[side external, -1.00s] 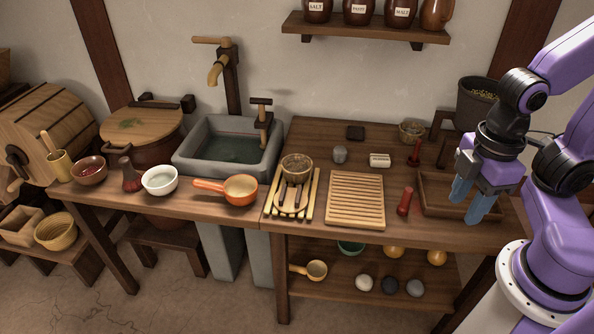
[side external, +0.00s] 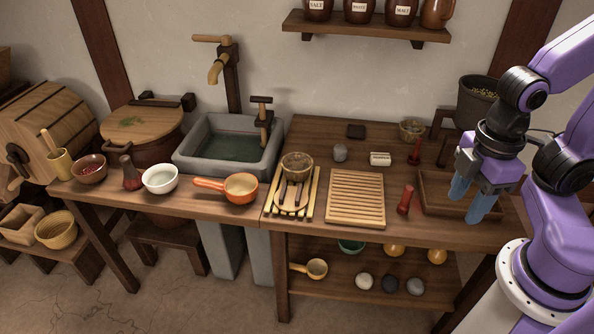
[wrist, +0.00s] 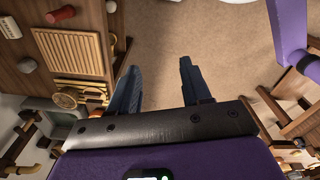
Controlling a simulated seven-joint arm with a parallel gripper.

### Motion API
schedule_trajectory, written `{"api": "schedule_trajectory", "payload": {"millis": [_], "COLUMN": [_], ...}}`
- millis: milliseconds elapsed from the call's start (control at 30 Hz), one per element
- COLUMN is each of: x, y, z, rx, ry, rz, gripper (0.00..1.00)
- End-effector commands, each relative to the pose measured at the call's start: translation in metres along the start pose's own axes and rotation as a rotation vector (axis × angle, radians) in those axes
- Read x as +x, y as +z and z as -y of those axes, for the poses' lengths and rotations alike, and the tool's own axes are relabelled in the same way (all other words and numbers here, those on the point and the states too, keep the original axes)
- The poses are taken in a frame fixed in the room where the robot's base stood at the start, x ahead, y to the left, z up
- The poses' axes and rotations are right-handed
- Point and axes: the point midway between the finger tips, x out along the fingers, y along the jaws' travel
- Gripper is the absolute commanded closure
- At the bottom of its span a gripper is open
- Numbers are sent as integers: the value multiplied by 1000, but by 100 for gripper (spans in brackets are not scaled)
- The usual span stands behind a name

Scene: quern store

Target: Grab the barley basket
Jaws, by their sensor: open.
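No basket has a readable barley label. A small round brown basket or bowl (side external: 297,165) sits on a slatted wooden rack left of the ribbed board; it seems to show in the wrist view (wrist: 65,98). Another small basket (side external: 412,130) stands at the back of the counter, its contents unclear. A woven yellow basket (side external: 56,230) sits on the low bench at far left. My gripper (side external: 470,201) is open and empty over the shallow tray at right, apart from all three. In the wrist view its fingers (wrist: 160,72) point over bare floor.
A ribbed board (side external: 356,198), a red-handled item (side external: 405,201) and the shallow wooden tray (side external: 434,206) lie between my gripper and the rack. A dark pot of grain (side external: 477,100) stands behind my gripper. An orange pan (side external: 241,188) sits left of the rack.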

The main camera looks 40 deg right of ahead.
Motion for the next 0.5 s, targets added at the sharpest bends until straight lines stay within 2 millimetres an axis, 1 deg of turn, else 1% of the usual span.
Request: {"api": "schedule_trajectory", "payload": {"millis": [67, 167, 267, 500], "x": [1, 4, 9, 28], "y": [-6, -21, -44, -106], "z": [-5, -19, -42, -101], "rx": [-8, -36, -78, -202], "ry": [14, 55, 118, 277], "rz": [14, 53, 118, 296], "gripper": [52, 52, 52, 52]}}
